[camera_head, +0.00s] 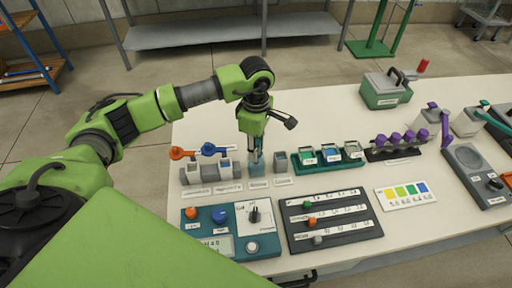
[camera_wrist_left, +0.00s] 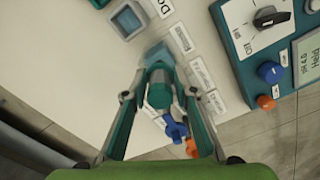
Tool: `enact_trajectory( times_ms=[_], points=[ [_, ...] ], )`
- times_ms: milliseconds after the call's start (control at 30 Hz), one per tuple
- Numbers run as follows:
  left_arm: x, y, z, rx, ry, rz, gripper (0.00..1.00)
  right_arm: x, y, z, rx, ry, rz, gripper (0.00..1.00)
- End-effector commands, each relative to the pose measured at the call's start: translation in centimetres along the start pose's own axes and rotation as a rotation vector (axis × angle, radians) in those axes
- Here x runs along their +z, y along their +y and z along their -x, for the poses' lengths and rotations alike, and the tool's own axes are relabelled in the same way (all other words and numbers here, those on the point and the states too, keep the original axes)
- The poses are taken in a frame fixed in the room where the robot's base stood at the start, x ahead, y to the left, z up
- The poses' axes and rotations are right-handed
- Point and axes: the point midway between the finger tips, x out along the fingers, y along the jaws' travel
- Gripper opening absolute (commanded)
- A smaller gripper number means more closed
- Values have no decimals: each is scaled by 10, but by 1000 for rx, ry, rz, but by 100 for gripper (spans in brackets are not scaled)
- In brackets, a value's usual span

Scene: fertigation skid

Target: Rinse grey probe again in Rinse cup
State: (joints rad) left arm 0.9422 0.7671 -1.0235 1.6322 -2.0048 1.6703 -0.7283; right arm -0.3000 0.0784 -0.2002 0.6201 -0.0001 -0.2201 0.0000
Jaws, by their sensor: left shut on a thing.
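My left gripper (camera_head: 254,150) points down over the Rinse cup (camera_head: 258,169), a small bluish cup behind a label that seems to read Rinse. In the left wrist view, the gripper (camera_wrist_left: 161,92) is shut on the grey probe (camera_wrist_left: 160,74), which looks grey and teal. The Rinse cup (camera_wrist_left: 157,53) shows just beyond the probe's tip there. The probe's lower end is at the cup's mouth; how deep it sits inside is hidden. My right gripper is not in view.
Orange (camera_head: 182,153) and blue (camera_head: 214,149) handled pieces stand in grey holders left of the cup. A dark cup (camera_head: 280,162) and a green tray (camera_head: 305,169) of jars stand close on the right. A blue meter panel (camera_head: 232,232) lies in front.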

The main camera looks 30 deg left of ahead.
Motion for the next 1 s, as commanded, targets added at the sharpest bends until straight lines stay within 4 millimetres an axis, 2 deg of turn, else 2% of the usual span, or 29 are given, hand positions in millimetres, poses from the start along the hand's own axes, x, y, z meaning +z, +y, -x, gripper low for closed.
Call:
enact_trajectory(
  times_ms=[200, 567, 1000],
  points=[
    [0, 0, -14, 1, -1, 0, 0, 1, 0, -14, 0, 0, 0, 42],
    [0, 0, -12, 1, -1, 1, 0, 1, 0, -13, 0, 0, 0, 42],
    [0, 0, 18, 1, 0, 1, 0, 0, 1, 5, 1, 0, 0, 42]
  ],
)
